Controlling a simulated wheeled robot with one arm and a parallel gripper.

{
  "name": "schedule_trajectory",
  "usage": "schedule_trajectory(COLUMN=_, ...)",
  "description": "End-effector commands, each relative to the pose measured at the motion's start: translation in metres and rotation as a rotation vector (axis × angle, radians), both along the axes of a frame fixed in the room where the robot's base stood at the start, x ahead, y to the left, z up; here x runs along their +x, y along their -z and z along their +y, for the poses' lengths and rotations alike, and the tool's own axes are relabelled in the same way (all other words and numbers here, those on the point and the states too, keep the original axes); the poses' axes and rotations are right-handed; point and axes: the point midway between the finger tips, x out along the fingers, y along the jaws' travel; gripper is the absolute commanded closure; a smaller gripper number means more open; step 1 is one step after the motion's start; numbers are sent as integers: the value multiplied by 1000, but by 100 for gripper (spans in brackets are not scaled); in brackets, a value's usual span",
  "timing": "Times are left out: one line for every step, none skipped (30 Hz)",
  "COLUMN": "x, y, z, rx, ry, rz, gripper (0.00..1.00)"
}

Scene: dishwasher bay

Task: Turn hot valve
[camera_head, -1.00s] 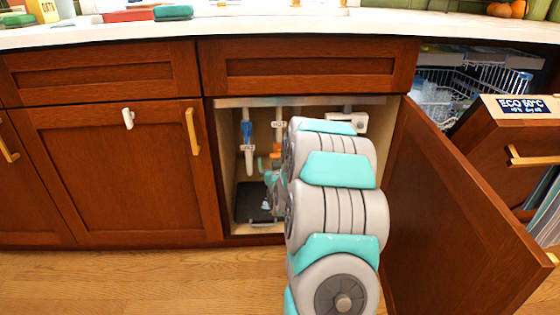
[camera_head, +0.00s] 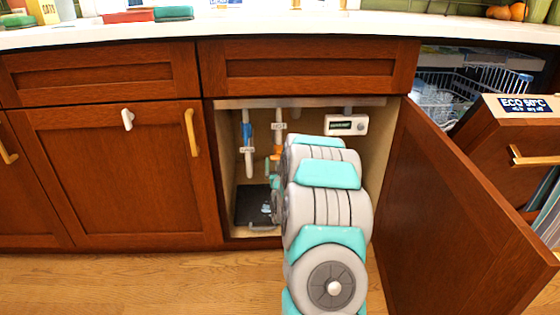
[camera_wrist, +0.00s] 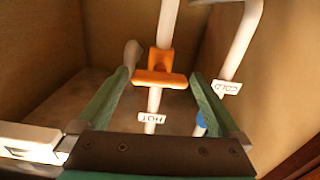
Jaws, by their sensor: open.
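The hot valve is an orange handle on a white vertical pipe inside the open cabinet. In the wrist view the handle (camera_wrist: 160,78) lies crosswise between my fingers, near their tips, and the HOT tag (camera_wrist: 165,118) appears upside down. Contact with the fingers cannot be told. In the head view the handle (camera_head: 276,157) shows just left of my arm, under the HOT tag (camera_head: 279,126). My gripper (camera_wrist: 163,72) is open, with a green finger on each side of the pipe. In the head view my arm mostly hides it.
The cold pipe with a blue handle (camera_head: 247,131) stands left of the hot pipe. A white display box (camera_head: 347,125) hangs at the cabinet's upper right. The open cabinet door (camera_head: 455,215) bounds the right side. A black tray (camera_head: 252,204) lies on the cabinet floor.

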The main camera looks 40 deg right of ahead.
Motion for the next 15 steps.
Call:
schedule_trajectory(x=6, y=1, z=-3, rx=-1, ry=0, rz=-1, gripper=0)
schedule_trajectory(x=9, y=1, z=-5, rx=0, ry=-1, rz=0, gripper=0)
schedule_trajectory(x=12, y=2, z=-7, rx=1, ry=-1, rz=1, gripper=0)
schedule_trajectory(x=14, y=2, z=-8, rx=1, ry=-1, rz=2, gripper=0)
schedule_trajectory(x=15, y=2, z=-9, rx=1, ry=-1, rz=2, gripper=0)
schedule_trajectory(x=17, y=2, z=-10, rx=1, ry=-1, rz=2, gripper=0)
schedule_trajectory(x=17, y=2, z=-10, rx=1, ry=-1, rz=1, gripper=0)
schedule_trajectory(x=18, y=1, z=-11, rx=1, ry=-1, rz=1, gripper=0)
schedule_trajectory(x=18, y=1, z=-11, rx=1, ry=-1, rz=1, gripper=0)
schedule_trajectory(x=19, y=1, z=-11, rx=1, ry=-1, rz=0, gripper=0)
schedule_trajectory(x=18, y=1, z=-11, rx=1, ry=-1, rz=1, gripper=0)
schedule_trajectory(x=18, y=1, z=-11, rx=1, ry=-1, rz=2, gripper=0)
schedule_trajectory(x=18, y=1, z=-11, rx=1, ry=-1, rz=2, gripper=0)
schedule_trajectory(x=18, y=1, z=-11, rx=1, ry=-1, rz=2, gripper=0)
schedule_trajectory(x=18, y=1, z=-11, rx=1, ry=-1, rz=2, gripper=2)
